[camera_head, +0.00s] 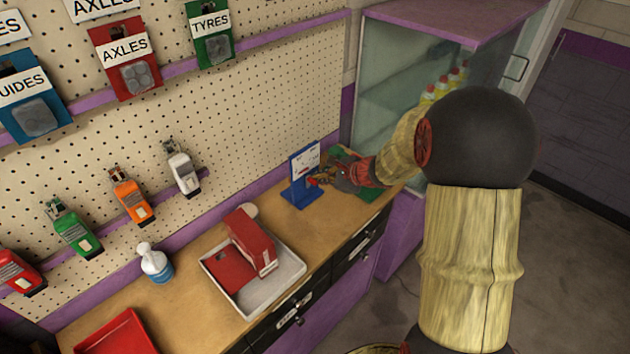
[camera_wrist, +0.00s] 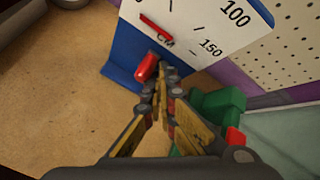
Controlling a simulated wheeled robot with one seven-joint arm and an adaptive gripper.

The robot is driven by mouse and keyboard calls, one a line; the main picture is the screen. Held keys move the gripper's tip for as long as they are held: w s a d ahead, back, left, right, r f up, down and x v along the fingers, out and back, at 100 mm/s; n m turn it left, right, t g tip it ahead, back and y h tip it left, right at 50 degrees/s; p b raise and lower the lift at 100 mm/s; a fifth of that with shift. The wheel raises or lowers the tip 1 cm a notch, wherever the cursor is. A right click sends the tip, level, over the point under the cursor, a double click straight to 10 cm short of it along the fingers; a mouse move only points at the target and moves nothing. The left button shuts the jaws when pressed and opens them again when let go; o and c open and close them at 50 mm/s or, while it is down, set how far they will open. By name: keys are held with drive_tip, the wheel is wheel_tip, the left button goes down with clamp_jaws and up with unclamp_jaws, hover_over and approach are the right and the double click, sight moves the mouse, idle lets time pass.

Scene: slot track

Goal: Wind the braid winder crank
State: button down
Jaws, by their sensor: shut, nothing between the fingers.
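The blue stand (camera_head: 300,194) with a white dial plate (camera_head: 305,160) stands upright on the bench. In the wrist view the plate (camera_wrist: 195,30) shows "CM", "100" and "150" and a red pointer. A short red cylindrical knob, which looks like the crank handle (camera_wrist: 147,68), sticks out in front of the blue face (camera_wrist: 125,65). My gripper (camera_head: 318,180) is in front of the stand, also seen in the wrist view (camera_wrist: 160,78). Its fingers are shut and empty, with the tips just right of the knob. I cannot tell whether they touch it.
A green object (camera_wrist: 215,108) with a red part lies close to the right of my fingers. A glass cabinet (camera_head: 390,75) stands beyond the bench end. A white tray (camera_head: 285,290) with red items is to the left. The bench front between them is clear.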

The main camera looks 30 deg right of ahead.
drive_tip(key=shift+s+d+f, duration=0.1)
drive_tip(key=shift+f, duration=0.25)
drive_tip(key=shift+s+d, duration=0.25)
drive_tip(key=shift+s, duration=0.1)
drive_tip(key=shift+s+d+b, duration=0.2)
drive_tip(key=shift+s+d, duration=0.15)
drive_tip(key=shift+s, duration=0.65)
drive_tip(key=shift+s+d+b, duration=0.2)
drive_tip(key=shift+s+d, duration=0.15)
drive_tip(key=shift+s, duration=0.7)
drive_tip(key=shift+s+d+b, duration=0.2)
drive_tip(key=shift+s+d, duration=0.15)
drive_tip(key=shift+s, duration=0.65)
